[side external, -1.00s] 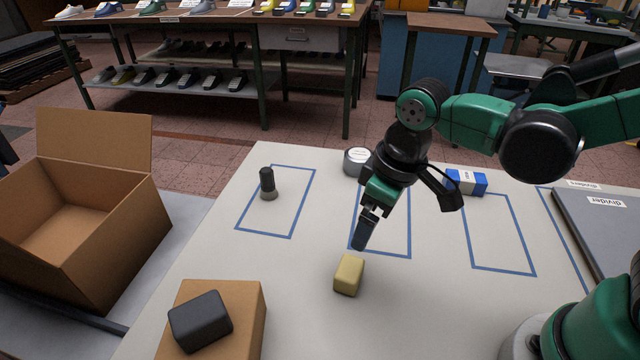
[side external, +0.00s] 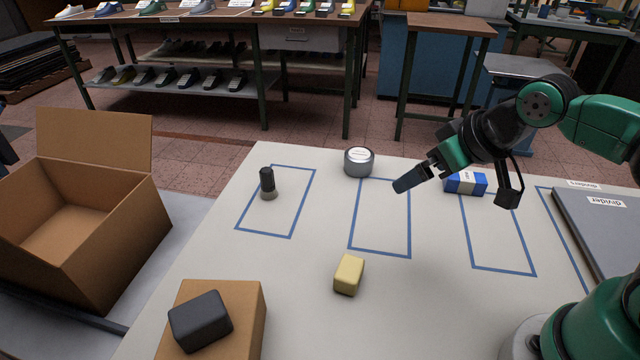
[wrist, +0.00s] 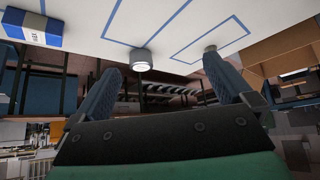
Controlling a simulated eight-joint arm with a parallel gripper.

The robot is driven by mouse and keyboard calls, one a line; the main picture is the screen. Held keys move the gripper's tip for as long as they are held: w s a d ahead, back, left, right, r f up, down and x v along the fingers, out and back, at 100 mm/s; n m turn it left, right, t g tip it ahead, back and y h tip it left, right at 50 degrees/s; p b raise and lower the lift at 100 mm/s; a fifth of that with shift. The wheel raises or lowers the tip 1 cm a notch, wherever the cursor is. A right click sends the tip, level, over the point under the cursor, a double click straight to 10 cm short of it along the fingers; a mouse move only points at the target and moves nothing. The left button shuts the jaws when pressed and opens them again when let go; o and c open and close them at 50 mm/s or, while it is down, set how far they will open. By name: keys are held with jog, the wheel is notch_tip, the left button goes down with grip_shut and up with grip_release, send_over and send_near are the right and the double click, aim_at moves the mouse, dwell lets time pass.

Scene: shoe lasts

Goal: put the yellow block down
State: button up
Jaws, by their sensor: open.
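The yellow block (side external: 349,274) rests on the white table in the side view, just in front of the middle blue outlined rectangle and outside it. My gripper (side external: 402,186) is up and to the right of the block, above the table and apart from it. In the wrist view my gripper (wrist: 170,85) has its two fingers spread wide with nothing between them. The yellow block is not visible in the wrist view.
A round grey tin (side external: 359,162), a blue-and-white box (side external: 466,183) and a dark-topped cylinder (side external: 267,184) stand on the table. A black block (side external: 200,320) lies on a cardboard box (side external: 248,318) at front left. An open carton (side external: 135,225) is left; a grey divider panel (side external: 600,235) is right.

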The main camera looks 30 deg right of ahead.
jog(key=a+f+n+g+y, duration=0.2)
jog(key=a+f+n, duration=0.2)
jog(key=a, duration=0.2)
jog(key=n+g, duration=0.1)
jog(key=n, duration=0.2)
send_over(350, 268)
jog(key=s+d, duration=0.1)
jog(key=s, duration=0.1)
jog(key=f, duration=0.3)
jog(key=shift+d, duration=0.2)
jog(key=shift+x, duration=2.7)
jog(key=shift+a, duration=0.1)
jog(key=c, duration=1.5)
